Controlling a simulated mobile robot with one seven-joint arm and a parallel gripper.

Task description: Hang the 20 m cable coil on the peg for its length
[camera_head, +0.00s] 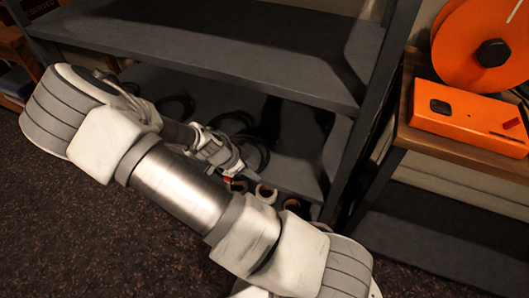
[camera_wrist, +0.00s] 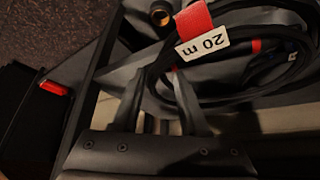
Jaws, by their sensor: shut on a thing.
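The 20 m cable coil (camera_wrist: 240,98) is a black looped cable with a red band and a white label (camera_wrist: 202,45) reading "20 m", upside down in the wrist view. My gripper (camera_wrist: 157,80) is shut on the left side of the loops, and most of the coil extends to the right of the fingers. In the head view my gripper (camera_head: 230,168) is at the lower shelf of a dark rack, partly hidden by my arm. A small red spot shows by its tips. I cannot make out any length peg in either view.
Other black coils (camera_head: 178,107) lie on the lower shelf (camera_head: 200,88), below an upper shelf (camera_head: 190,45). Several rolls (camera_head: 266,192) stand near the shelf's front edge. A rack post (camera_head: 375,100) rises right of my gripper. An orange reel (camera_head: 470,40) and orange box (camera_head: 465,115) sit on a side table.

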